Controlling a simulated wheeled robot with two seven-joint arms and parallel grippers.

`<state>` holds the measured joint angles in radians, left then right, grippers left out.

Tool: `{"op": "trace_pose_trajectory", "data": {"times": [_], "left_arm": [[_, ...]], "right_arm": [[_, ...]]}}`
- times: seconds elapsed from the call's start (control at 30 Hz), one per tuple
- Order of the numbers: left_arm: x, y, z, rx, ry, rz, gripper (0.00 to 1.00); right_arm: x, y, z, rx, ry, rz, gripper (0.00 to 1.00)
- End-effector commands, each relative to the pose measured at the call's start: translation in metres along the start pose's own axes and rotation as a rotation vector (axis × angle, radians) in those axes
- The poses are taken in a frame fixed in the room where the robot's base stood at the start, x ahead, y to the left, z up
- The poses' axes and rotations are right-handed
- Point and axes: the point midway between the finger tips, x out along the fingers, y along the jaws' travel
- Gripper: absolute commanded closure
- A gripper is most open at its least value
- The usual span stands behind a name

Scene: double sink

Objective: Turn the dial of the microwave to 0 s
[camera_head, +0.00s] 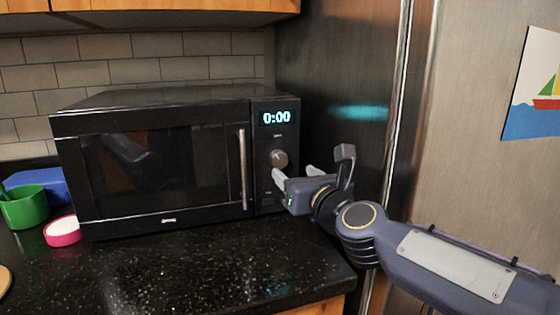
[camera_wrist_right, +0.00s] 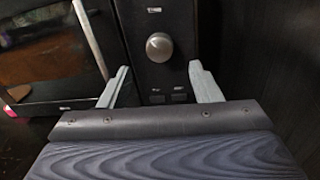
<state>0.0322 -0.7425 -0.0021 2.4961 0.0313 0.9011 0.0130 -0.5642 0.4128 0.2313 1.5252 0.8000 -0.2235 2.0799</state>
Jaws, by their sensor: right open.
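The black microwave (camera_head: 165,155) stands on the dark counter with its door closed. Its display (camera_head: 276,117) reads 0:00. The round silver dial (camera_head: 278,159) sits on the control panel below the display. In the right wrist view the dial (camera_wrist_right: 159,46) shows beyond the fingertips, roughly midway between them. My right gripper (camera_head: 294,172) is open and empty in front of the panel, just below and right of the dial. In the right wrist view its two fingers (camera_wrist_right: 160,80) are spread apart, with no visible contact on the dial. My left gripper is not in view.
A steel fridge (camera_head: 470,130) stands to the right, close to my right arm. A green cup (camera_head: 24,208), a blue container (camera_head: 42,186) and a pink-and-white round item (camera_head: 62,231) are left of the microwave. The speckled counter (camera_head: 190,270) in front is clear.

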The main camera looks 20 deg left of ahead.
Motion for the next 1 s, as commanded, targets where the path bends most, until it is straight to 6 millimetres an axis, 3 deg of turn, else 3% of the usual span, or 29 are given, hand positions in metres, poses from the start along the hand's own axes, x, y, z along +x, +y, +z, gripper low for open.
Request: {"op": "trace_pose_trajectory", "data": {"times": [0.2, 0.4, 0.77, 1.0], "left_arm": [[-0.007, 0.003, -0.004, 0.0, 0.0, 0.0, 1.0], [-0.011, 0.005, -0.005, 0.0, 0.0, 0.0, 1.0], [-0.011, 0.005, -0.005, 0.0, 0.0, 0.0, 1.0], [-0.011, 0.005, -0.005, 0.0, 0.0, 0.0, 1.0]], "right_arm": [[0.037, 0.001, 0.0, -0.002, 0.003, 0.002, 0.42], [0.06, 0.001, 0.0, -0.002, 0.001, 0.001, 0.42], [0.066, 0.001, 0.0, -0.002, 0.001, 0.001, 0.42], [0.066, 0.001, -0.001, -0.002, 0.001, 0.001, 0.74]]}}
